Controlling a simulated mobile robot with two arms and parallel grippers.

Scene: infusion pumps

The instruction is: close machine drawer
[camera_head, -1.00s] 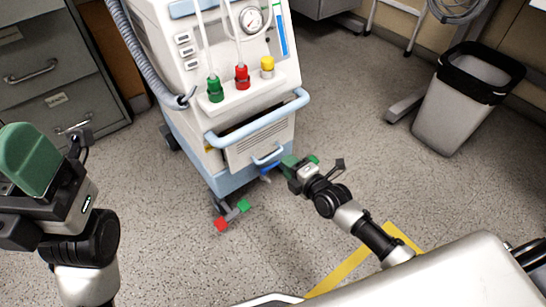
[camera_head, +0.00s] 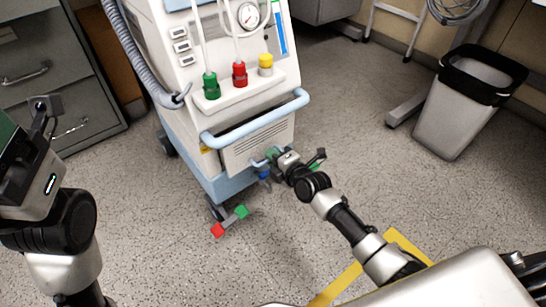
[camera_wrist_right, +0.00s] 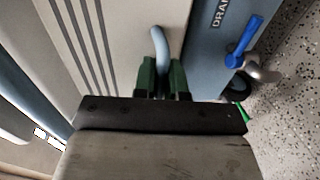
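The machine is a white and light-blue cart. Its drawer has a pale slatted front (camera_head: 245,150) low on the cart, below the blue push bar (camera_head: 255,123). The front sits close to the cart body; I cannot tell if it is fully flush. My right gripper (camera_head: 275,155) is at the front's lower edge. In the right wrist view, its green fingers (camera_wrist_right: 162,80) stand on both sides of the light-blue drawer handle (camera_wrist_right: 161,45) and appear shut on it. My left gripper (camera_head: 8,130) is at the left edge, partly cut off, away from the machine.
A blue drain valve (camera_wrist_right: 243,42) is beside the handle. A caster with red and green pedals (camera_head: 229,221) stands at the cart's lower left. A grey cabinet (camera_head: 70,75) is at left, a waste bin (camera_head: 462,100) at right. Floor in front is open.

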